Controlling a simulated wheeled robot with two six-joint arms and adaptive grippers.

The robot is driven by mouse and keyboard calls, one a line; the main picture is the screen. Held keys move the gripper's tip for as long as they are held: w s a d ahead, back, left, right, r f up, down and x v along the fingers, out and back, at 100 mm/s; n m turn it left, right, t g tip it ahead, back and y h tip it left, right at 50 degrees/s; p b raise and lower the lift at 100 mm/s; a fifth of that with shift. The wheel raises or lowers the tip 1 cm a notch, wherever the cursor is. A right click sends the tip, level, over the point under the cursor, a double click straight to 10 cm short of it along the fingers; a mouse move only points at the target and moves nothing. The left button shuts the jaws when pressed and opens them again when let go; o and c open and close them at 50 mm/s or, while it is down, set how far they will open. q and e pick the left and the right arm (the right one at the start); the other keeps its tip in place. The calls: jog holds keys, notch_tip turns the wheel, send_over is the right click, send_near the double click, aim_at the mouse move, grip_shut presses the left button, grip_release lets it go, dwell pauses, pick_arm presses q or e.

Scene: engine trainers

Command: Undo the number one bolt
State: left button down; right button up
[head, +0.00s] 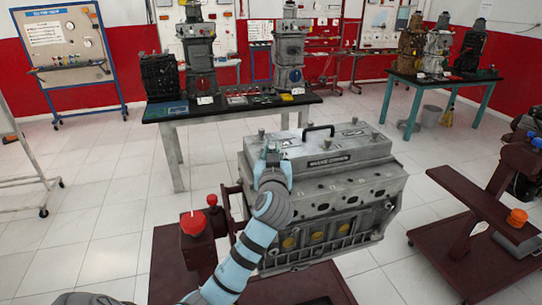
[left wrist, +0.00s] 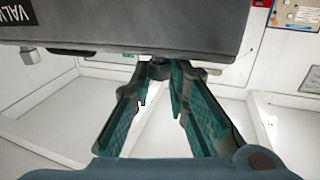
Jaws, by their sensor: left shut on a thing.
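The grey engine (head: 325,195) has a grey valve cover (head: 335,158) with a black handle on top and small bolt heads, one of them (head: 355,121) near the back. My left gripper (head: 272,152) is at the cover's left end, its arm reaching up from below. In the left wrist view the cover (left wrist: 140,28) fills the top, and the gripper's fingers (left wrist: 160,78) converge on a small dark bolt (left wrist: 159,70) beside its edge. They are shut on it; its lower part is mostly hidden. I cannot read any bolt number. My right gripper is out of view.
The engine sits on a dark red stand (head: 180,262) with a red knob. Another dark red stand (head: 465,215) is at the right. A black-topped table (head: 232,108) with engine models stands behind, and a green-legged table (head: 445,80) is at back right.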

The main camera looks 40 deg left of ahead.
pick_arm(q)
jog(key=shift+d+n+g+y+b, duration=0.1)
jog(key=shift+n+g+y+b, duration=0.9)
jog(key=shift+g+y, duration=0.1)
jog(key=shift+w, duration=0.1)
jog(key=c, duration=1.5)
grip_release()
jog(key=shift+c, duration=0.2)
jog(key=shift+d, duration=0.15)
jog(key=v, duration=0.7)
jog(key=shift+s, duration=0.2)
jog(key=shift+w, duration=0.1)
